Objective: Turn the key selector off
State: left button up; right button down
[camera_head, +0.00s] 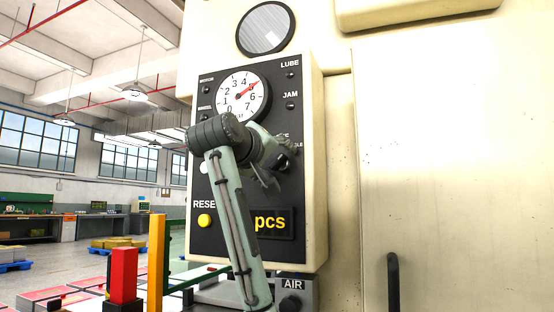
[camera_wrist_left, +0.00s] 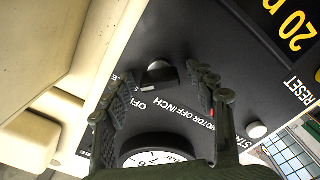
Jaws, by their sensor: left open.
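A black selector knob (camera_wrist_left: 158,75) sits on the dark control panel (camera_wrist_left: 215,60) in the left wrist view, with the label "OFF" beside it. It looks like the key selector, but I cannot make out a key or read its setting. My left gripper (camera_wrist_left: 165,88) is open, with one finger on each side of the knob in this view; I see no clear contact. In the head view my left gripper (camera_head: 269,178) is in front of the panel (camera_head: 230,135), below the dial, and my arm hides the panel's middle. My right gripper is not in view.
The panel also carries a dial gauge (camera_head: 240,97) with a red needle, a yellow button (camera_head: 205,220) and a "pcs" display (camera_head: 270,224). A round window (camera_head: 265,28) is above. A black handle (camera_head: 393,280) is on the cream machine wall to the right.

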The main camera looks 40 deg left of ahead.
pick_arm(q)
jog(key=shift+w, duration=0.15)
jog(key=c, duration=1.2)
jog(key=shift+o, duration=0.2)
jog(key=n, duration=0.4)
jog(key=shift+n, duration=2.3)
jog(key=shift+a, duration=0.1)
